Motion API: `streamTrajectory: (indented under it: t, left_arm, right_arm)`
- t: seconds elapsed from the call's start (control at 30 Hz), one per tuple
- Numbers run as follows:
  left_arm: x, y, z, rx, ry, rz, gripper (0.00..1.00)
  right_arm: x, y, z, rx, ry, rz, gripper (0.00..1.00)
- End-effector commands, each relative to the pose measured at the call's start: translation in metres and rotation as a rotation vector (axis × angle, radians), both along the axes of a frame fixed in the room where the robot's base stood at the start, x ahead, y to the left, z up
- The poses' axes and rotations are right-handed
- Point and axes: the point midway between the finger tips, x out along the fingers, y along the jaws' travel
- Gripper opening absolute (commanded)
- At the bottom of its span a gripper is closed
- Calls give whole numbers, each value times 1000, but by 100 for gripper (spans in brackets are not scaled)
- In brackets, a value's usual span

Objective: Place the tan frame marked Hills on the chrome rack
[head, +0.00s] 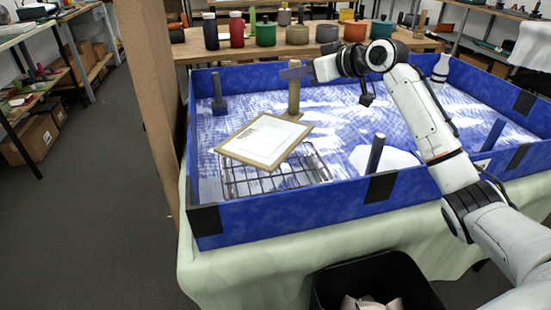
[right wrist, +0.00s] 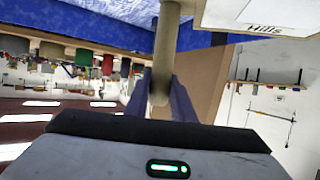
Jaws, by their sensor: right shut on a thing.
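The tan frame (head: 230,153) has a pale picture panel and a tan upright handle (head: 294,97). My right gripper (head: 296,72) is shut on the top of that handle. The frame hangs over the back part of the chrome rack (head: 285,184), tilted in the head view; whether it touches the rack is unclear. The rack lies low in the blue-walled tray, partly hidden by the frame. In the right wrist view the fingers (right wrist: 160,100) close on the handle, and the frame (right wrist: 270,15) shows the word Hills. My left gripper is not in view.
The blue tray walls (head: 330,205) surround the rack. Dark upright handles stand at the back left (head: 219,92), front middle (head: 375,153) and right (head: 492,135). A white bottle (head: 441,68) is at the back right. A wooden post (head: 150,90) rises at left. A black bin (head: 330,290) is in front.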

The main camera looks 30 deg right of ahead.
Motion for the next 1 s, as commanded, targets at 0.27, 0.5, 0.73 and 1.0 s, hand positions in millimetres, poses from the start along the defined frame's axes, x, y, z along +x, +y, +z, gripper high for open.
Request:
streamTrajectory:
  t: [0.27, 0.5, 0.73, 1.0]
  left_arm:
    - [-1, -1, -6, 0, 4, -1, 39]
    - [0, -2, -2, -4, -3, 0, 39]
    - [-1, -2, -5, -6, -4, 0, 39]
    - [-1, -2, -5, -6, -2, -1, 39]
  right_arm:
    - [-1, -4, -49, 3, 3, -4, 0]
    - [0, -3, -68, 2, 1, -3, 0]
    - [-1, -3, -98, 3, 1, -3, 0]
    - [-1, -3, -100, -1, 2, -3, 34]
